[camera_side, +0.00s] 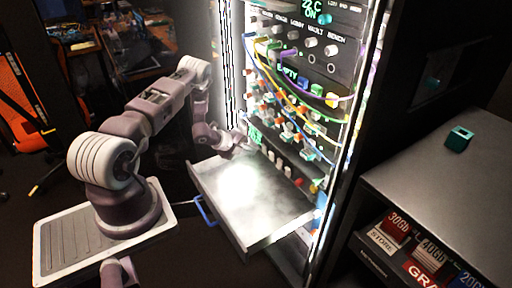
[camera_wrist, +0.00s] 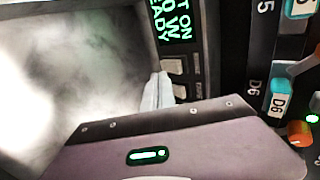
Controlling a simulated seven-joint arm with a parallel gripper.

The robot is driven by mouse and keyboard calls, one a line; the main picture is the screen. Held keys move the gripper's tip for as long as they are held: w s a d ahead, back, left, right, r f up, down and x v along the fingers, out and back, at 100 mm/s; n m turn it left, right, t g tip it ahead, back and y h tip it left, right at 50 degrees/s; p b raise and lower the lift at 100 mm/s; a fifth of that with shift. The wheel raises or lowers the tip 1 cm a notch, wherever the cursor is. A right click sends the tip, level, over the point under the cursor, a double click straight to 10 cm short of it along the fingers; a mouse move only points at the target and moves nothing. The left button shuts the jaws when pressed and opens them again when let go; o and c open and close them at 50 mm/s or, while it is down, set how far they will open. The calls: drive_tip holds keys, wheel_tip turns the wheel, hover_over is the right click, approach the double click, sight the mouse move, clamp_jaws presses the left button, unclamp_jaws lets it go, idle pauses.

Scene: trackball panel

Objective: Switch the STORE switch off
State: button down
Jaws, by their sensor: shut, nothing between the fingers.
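My gripper (camera_side: 240,146) is at the left part of the rack front, above the pulled-out drawer, with its fingers shut and empty. In the wrist view the pale closed fingers (camera_wrist: 158,94) point at a dark panel (camera_wrist: 202,52) with green text. Two pale buttons, an upper one (camera_wrist: 172,65) and a lower one (camera_wrist: 180,91), sit beside the fingertips. Their small labels are unreadable, and contact is unclear. No switch can be read as STORE. In the side view a row of white switches (camera_side: 310,42) high on the rack has labels including LOBBY, VAULT and BENCH.
The open metal drawer (camera_side: 225,196) with a blue handle (camera_side: 204,210) juts out below my gripper. Coloured cables (camera_side: 325,122) loop across the rack.

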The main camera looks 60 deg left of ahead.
sight(264, 146)
drive_tip(key=shift+w+r, duration=0.2)
drive_tip(key=shift+w, duration=1.15)
drive_tip(key=shift+w+r, duration=0.15)
drive_tip(key=shift+w, duration=0.15)
drive_tip(key=shift+g, duration=0.3)
drive_tip(key=shift+r, duration=0.75)
drive_tip(key=shift+s, duration=0.1)
